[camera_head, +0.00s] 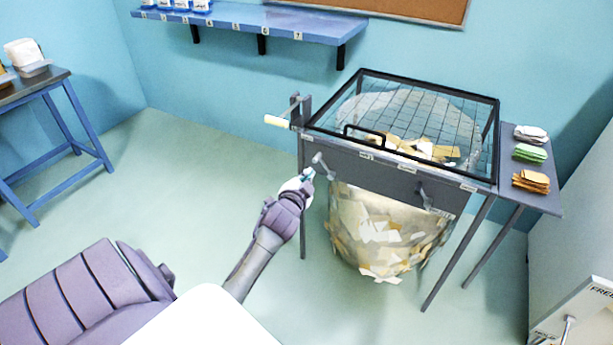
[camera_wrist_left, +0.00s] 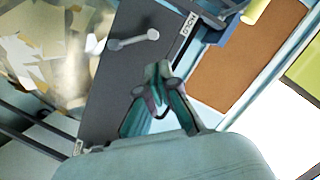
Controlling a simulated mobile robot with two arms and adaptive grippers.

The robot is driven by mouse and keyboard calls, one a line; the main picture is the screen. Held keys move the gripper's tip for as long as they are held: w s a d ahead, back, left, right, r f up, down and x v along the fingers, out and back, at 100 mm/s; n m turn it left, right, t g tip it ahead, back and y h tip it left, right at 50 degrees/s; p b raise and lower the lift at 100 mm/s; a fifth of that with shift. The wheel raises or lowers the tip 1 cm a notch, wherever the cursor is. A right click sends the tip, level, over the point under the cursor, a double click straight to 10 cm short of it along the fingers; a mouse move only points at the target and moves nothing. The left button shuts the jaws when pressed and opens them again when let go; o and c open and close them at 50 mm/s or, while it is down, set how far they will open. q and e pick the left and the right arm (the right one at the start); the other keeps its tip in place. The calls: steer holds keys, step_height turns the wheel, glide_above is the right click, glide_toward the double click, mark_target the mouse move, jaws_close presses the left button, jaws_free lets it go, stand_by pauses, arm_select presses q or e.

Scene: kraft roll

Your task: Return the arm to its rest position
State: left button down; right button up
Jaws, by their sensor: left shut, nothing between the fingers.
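My left gripper (camera_head: 307,175) is shut and empty in the head view, in front of the left front of a grey drum machine. In the left wrist view its fingertips (camera_wrist_left: 160,75) meet, apart from a small grey handle (camera_wrist_left: 133,39) on the machine's front panel. That handle also shows in the head view (camera_head: 323,163), just right of the fingertips. My left arm reaches up from the lower left. My right gripper is not in view.
The machine (camera_head: 400,178) has a wire-mesh lid, a side crank (camera_head: 279,121) and a drum (camera_head: 385,225) covered in paper scraps. Cloth stacks (camera_head: 531,181) lie on its right shelf. A blue bench (camera_head: 40,95) stands left. The floor between is clear.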

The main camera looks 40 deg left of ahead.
arm_select(q)
steer(key=shift+s+d+r, duration=0.1)
steer(key=shift+s+d, duration=0.15)
steer(key=shift+s, duration=0.2)
stand_by(0.3)
